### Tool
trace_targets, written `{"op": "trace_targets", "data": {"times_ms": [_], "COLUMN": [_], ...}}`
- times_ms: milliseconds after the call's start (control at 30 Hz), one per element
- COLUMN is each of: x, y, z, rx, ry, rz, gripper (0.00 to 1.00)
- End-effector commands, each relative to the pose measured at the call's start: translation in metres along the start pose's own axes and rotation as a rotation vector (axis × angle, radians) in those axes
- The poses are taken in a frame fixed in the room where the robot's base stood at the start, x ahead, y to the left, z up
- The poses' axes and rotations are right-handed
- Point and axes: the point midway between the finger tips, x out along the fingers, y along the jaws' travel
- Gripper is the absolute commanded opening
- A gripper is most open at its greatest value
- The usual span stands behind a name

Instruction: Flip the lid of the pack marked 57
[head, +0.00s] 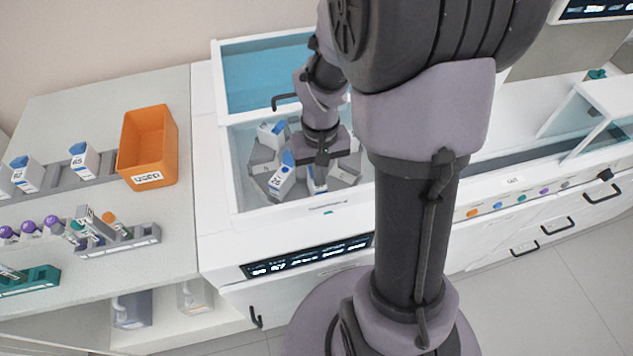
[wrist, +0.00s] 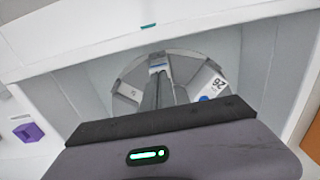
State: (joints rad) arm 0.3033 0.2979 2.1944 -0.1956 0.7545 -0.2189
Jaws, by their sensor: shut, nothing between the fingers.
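Several white packs with blue lids stand on a grey round carousel (head: 345,177) inside the white machine's open bay. One pack (head: 281,180) at the front left has a mark that looks like 26; it also shows in the wrist view (wrist: 212,82). Another pack (head: 270,133) stands behind it. My gripper (head: 321,172) is shut and empty, pointing down over the carousel. No 57 is readable.
The bay's front wall (head: 300,209) and side walls stand close around my gripper. A raised teal-tinted cover (head: 265,75) is behind. On the left bench are an orange bin (head: 148,146), marked packs on a grey rack (head: 83,160), and tube racks (head: 118,240).

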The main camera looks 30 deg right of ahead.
Motion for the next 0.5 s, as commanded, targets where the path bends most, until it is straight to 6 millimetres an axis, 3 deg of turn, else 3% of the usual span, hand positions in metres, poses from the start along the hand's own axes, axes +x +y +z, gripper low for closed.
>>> {"op": "trace_targets", "data": {"times_ms": [500], "x": [0.0002], "y": [0.0], "z": [-0.0038], "rx": [0.0], "ry": [-0.001], "rz": [0.0], "gripper": [0.0]}}
